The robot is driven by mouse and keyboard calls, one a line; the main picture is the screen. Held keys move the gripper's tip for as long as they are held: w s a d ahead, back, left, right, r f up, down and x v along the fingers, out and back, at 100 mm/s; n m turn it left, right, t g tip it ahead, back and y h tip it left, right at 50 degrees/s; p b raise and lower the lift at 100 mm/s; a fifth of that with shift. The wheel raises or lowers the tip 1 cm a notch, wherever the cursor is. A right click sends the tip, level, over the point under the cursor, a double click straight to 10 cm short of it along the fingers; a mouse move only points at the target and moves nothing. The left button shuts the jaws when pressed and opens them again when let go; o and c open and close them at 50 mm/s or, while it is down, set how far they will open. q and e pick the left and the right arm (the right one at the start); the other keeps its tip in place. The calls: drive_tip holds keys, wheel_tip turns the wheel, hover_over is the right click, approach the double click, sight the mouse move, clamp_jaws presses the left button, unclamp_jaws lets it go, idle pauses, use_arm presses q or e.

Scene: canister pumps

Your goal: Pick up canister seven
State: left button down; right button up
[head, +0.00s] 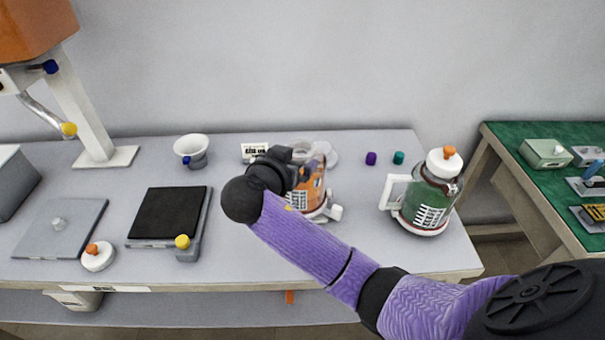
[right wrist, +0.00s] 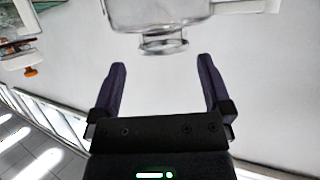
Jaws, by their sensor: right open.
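A clear canister with an orange label and a white base (head: 313,192) stands on the grey table, partly hidden behind my right gripper (head: 282,160). Its open glass neck shows in the right wrist view (right wrist: 160,18), ahead of my open, empty right gripper (right wrist: 162,68). The fingers are apart, with nothing between them. A second canister with a green label (head: 425,206), white handle and white lid with orange knob stands to the right. I cannot read a number on either canister. My left gripper is not in view.
On the table are a black-topped scale (head: 168,214), a grey plate (head: 60,228), a white lid with orange knob (head: 97,257), a funnel-like cup (head: 192,150), and small purple (head: 371,158) and teal (head: 398,157) caps. A green-topped table (head: 510,135) stands right.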

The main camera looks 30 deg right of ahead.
sight(304, 146)
drive_tip(key=b+x, duration=0.1)
drive_tip(key=x, duration=0.5)
drive_tip(key=shift+w+r+b, duration=0.2)
drive_tip(key=shift+b, duration=0.2)
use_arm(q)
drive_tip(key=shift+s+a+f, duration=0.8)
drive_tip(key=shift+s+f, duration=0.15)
use_arm(e)
drive_tip(key=shift+c, duration=0.3)
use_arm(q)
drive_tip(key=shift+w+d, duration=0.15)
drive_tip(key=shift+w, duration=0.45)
use_arm(e)
clamp_jaws()
